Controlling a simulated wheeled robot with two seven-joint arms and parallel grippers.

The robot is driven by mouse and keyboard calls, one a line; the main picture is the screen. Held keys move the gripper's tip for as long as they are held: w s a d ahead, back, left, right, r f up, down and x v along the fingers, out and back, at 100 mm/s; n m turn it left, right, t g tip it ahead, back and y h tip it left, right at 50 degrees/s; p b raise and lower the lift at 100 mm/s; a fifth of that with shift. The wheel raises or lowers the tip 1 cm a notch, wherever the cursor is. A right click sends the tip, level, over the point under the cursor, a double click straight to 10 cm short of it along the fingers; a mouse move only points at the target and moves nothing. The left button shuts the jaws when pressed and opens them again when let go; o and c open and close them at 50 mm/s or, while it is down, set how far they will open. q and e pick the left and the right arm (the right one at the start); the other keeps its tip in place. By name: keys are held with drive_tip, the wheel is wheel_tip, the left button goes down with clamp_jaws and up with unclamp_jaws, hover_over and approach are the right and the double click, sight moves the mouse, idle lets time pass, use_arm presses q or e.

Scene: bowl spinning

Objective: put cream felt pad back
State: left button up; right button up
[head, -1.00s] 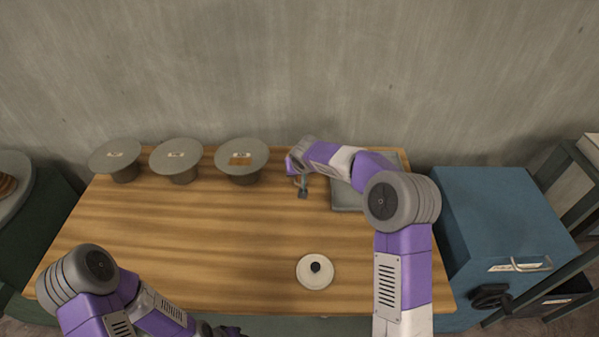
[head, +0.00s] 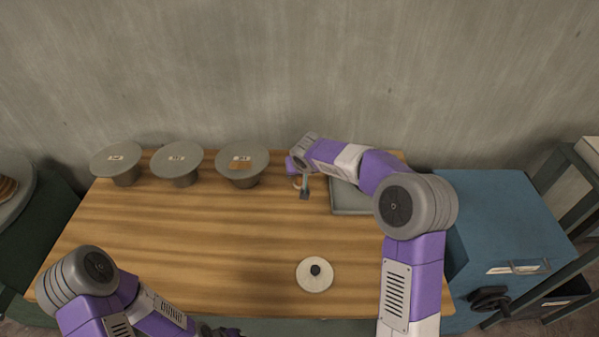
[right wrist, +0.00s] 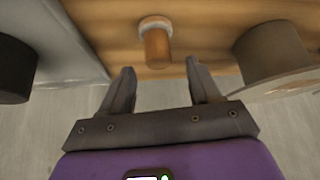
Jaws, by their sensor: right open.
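A short wooden handle with a pale, cream-coloured ring at its base, which looks like the cream felt pad (right wrist: 155,27), stands upright on the table in the right wrist view. In the head view the pad (head: 297,184) shows only in part beside my right gripper (head: 304,190). My right gripper is open and empty in the right wrist view (right wrist: 163,88), its fingers pointing toward the pad but apart from it. My left gripper (head: 229,332) is only partly visible at the bottom edge of the head view.
Three grey round-topped stands (head: 178,158) line the table's back left. A grey tray (head: 350,203) lies at the back right, partly behind my right arm. A cream disc with a dark knob (head: 315,285) lies at the front. A blue cabinet (head: 500,220) stands right. The table's middle is clear.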

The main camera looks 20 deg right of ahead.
drive_tip(key=p+v, duration=0.1)
drive_tip(key=v, duration=0.6)
drive_tip(key=shift+s+r, duration=0.1)
